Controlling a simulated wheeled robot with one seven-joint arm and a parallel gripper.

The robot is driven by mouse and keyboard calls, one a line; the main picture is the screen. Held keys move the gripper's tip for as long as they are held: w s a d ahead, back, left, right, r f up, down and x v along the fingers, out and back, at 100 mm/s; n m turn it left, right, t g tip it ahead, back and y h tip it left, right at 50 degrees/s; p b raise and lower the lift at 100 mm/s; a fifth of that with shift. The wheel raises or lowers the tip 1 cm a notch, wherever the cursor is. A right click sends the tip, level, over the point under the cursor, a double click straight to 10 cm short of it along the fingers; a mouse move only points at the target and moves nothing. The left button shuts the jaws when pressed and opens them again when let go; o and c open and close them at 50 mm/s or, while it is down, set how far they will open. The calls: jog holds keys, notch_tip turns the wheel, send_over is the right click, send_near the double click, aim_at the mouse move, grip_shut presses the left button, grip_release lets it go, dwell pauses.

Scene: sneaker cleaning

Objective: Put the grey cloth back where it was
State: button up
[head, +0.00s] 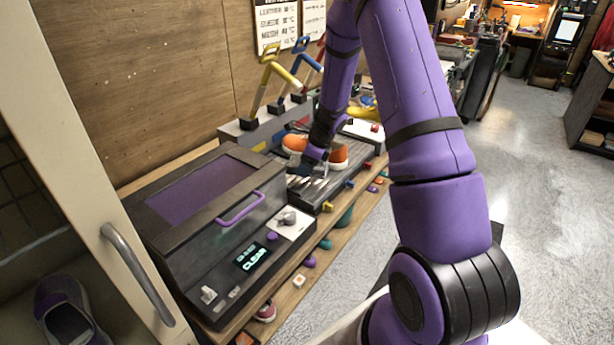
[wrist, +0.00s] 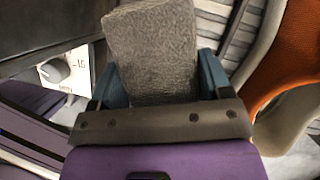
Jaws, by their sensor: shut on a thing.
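The grey cloth (wrist: 150,45) fills the upper middle of the wrist view as a rough-textured block between the two blue fingers of my gripper (wrist: 162,85). The gripper is shut on it. In the head view my gripper (head: 309,176) is low over the slatted grey tray (head: 330,190), just right of the dark machine. I cannot make out the cloth in the head view. An orange sneaker (head: 338,156) with a white sole is on the tray behind the gripper, partly hidden by my arm. The sneaker also shows at the right of the wrist view (wrist: 285,60).
The dark machine (head: 215,215) has a purple handle, a knob (head: 287,218) and a display reading "CLEAR". Yellow, blue and red levers (head: 275,75) stand behind the tray. A cabinet door (head: 85,160) is at the left. Coloured knobs (head: 325,243) line the bench front.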

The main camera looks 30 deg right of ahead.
aim_at(307, 183)
jog(key=shift+f, duration=2.15)
jog(key=o, duration=0.9)
jog(key=shift+f, duration=0.1)
jog(key=v, duration=1.2)
jog(key=shift+a, duration=0.1)
